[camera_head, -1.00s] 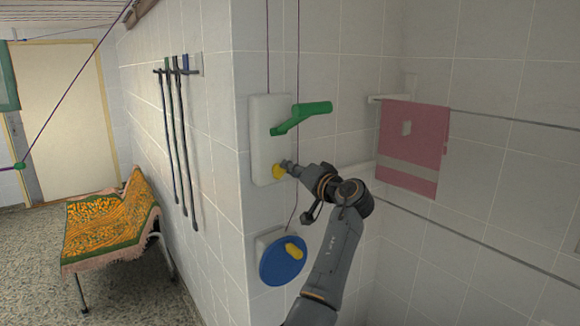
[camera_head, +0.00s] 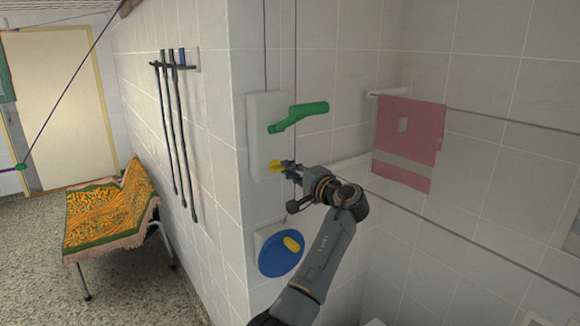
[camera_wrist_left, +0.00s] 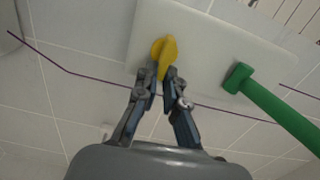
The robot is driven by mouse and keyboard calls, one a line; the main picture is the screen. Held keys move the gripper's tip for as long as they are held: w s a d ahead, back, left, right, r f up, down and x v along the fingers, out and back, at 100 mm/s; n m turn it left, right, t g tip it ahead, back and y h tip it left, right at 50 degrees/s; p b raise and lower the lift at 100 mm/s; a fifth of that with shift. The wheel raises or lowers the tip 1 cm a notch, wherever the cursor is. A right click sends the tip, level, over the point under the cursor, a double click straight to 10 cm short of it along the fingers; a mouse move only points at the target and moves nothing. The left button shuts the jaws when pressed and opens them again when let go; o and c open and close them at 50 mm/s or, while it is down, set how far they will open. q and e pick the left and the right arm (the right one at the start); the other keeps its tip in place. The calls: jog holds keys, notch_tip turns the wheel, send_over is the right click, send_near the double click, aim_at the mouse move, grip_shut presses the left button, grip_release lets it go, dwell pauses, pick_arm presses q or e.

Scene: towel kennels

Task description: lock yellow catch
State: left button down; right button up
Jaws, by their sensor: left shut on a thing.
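The yellow catch (camera_head: 274,166) sits low on a white wall plate (camera_head: 262,140), beneath a green lever handle (camera_head: 300,116). My left gripper (camera_head: 284,166) reaches it from the right. In the left wrist view, the yellow catch (camera_wrist_left: 163,50) shows its pointed lower end between the fingertips of my left gripper (camera_wrist_left: 163,76), which is shut on it. The white plate (camera_wrist_left: 205,45) and the green handle (camera_wrist_left: 275,108) also show there, the handle to the right. The fingers partly hide the catch's end. My right gripper is out of view.
A blue disc with a yellow knob (camera_head: 281,255) is mounted below the plate. Purple cords (camera_head: 296,60) run down the wall close to my gripper. A pink towel (camera_head: 410,142) hangs at the right. A bench with a patterned cloth (camera_head: 108,220) stands at the left.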

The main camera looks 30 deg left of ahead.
pick_arm(q)
jog(key=shift+r, duration=0.1)
dwell(0.4)
jog(key=c, duration=1.5)
grip_release()
jog(key=shift+o, duration=0.3)
jog(key=shift+a, duration=0.1)
jog(key=v, duration=1.2)
